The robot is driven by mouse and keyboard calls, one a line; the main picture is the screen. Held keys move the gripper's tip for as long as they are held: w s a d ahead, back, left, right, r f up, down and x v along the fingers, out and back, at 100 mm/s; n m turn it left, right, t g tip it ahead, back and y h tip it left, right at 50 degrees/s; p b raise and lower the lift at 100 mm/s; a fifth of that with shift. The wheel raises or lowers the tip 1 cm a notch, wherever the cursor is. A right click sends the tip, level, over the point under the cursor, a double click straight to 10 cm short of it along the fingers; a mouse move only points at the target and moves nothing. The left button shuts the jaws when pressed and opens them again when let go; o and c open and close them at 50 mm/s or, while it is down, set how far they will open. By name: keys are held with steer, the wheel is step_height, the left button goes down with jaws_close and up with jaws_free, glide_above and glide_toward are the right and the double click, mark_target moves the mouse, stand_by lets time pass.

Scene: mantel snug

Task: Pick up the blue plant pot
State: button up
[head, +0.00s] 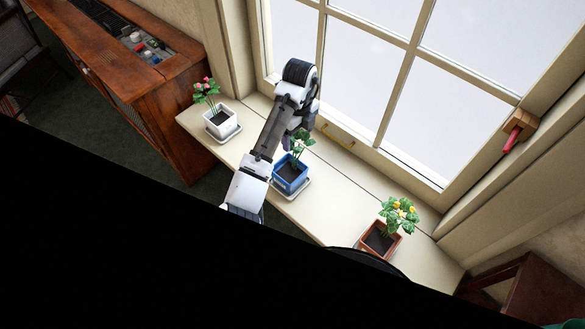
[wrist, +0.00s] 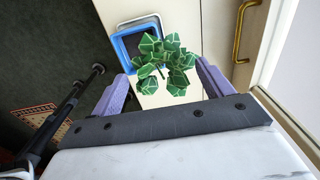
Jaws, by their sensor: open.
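The blue plant pot (head: 288,182) stands upright on a white saucer (head: 304,185) on the pale window sill, with dark soil and a green leafy plant (head: 302,146). In the wrist view the pot (wrist: 120,48) shows at the upper left of centre, partly covered by the leaves (wrist: 168,62). My gripper (head: 294,139) is above the pot, close to the plant's top, partly hidden by my arm in the head view. In the wrist view my gripper (wrist: 163,70) is open, with the leaves showing between its two purple fingers. It holds nothing.
A white pot (head: 222,123) with a pink-flowered plant stands left on the sill (head: 265,150), and a terracotta pot (head: 380,240) with yellow flowers stands right. The window (head: 395,60) rises behind. A brass handle (wrist: 239,35) is on its frame. A wooden cabinet (head: 150,95) stands left.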

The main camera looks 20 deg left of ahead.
steer(key=f, duration=0.1)
steer(key=f+b, duration=0.1)
steer(key=f, duration=0.2)
steer(key=shift+d+b, duration=0.3)
steer(key=shift+f, duration=0.9)
steer(key=shift+a, duration=0.1)
jaws_close()
steer(key=shift+r, duration=0.1)
